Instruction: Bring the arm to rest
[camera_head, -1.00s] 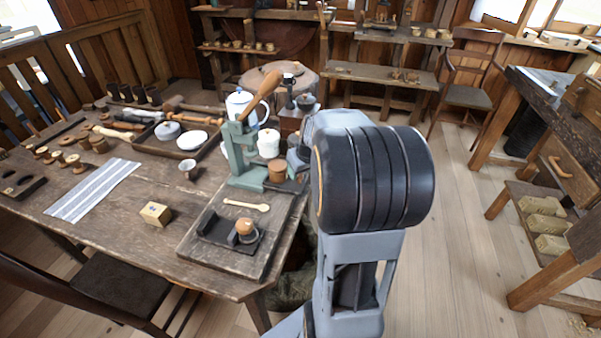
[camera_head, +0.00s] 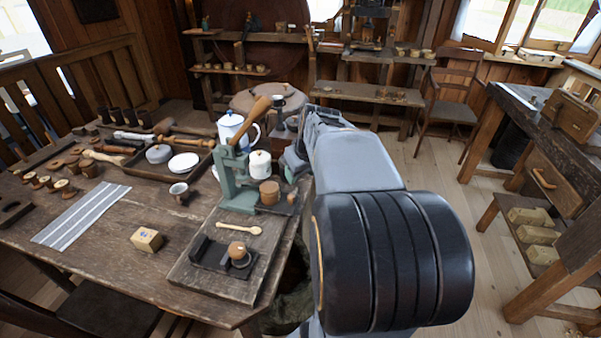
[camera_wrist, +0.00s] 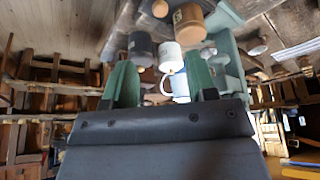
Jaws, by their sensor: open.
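My arm (camera_head: 360,160) reaches away from the camera along the right side of the wooden table (camera_head: 110,235), with its dark ribbed joint near the camera. My gripper (camera_wrist: 163,85) shows in the wrist view with its two green fingers apart and nothing between them. In the head view I cannot make the fingers out clearly, as the arm hides much of that area. Beyond the fingers, the wrist view shows a white mug (camera_wrist: 171,57) and other vessels, seemingly some way off.
A green lever press (camera_head: 232,170) stands on the table's right part, close left of my arm. A board (camera_head: 240,285) holds a spoon and a spool in a dark holder. A small box (camera_head: 147,239) and a striped cloth (camera_head: 82,214) lie farther left.

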